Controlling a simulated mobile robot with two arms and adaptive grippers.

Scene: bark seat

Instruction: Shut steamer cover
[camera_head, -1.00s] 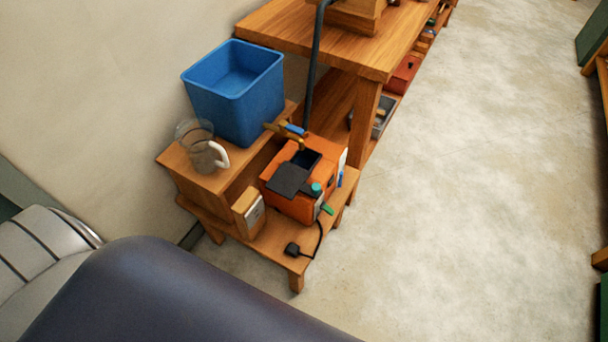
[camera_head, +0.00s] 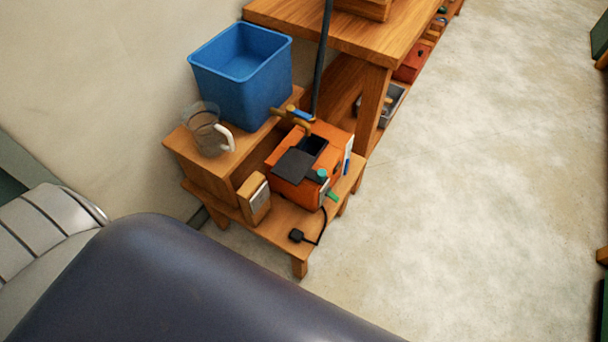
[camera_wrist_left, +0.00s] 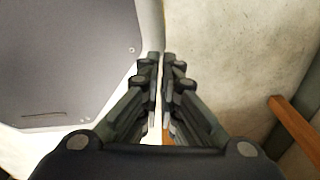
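The steamer appears to be the orange box-shaped machine (camera_head: 284,190) on the low wooden stand in the head view. A dark grey flat cover (camera_head: 293,165) lies slanted at its top, beside a dark opening (camera_head: 313,146) that is uncovered. A teal knob and a green part are on its right side. My left gripper (camera_wrist_left: 161,58) shows only in the left wrist view. Its fingers are nearly together with nothing seen between them, and it is not near the steamer in that view. My right gripper is in neither view.
A blue bin (camera_head: 240,85) and a clear jug (camera_head: 207,138) stand on the stand's raised shelf. A small wooden box (camera_head: 254,200) and a black plug (camera_head: 296,236) lie near the steamer. A wooden workbench (camera_head: 345,38) is behind. Floor on the right (camera_head: 470,190) is clear.

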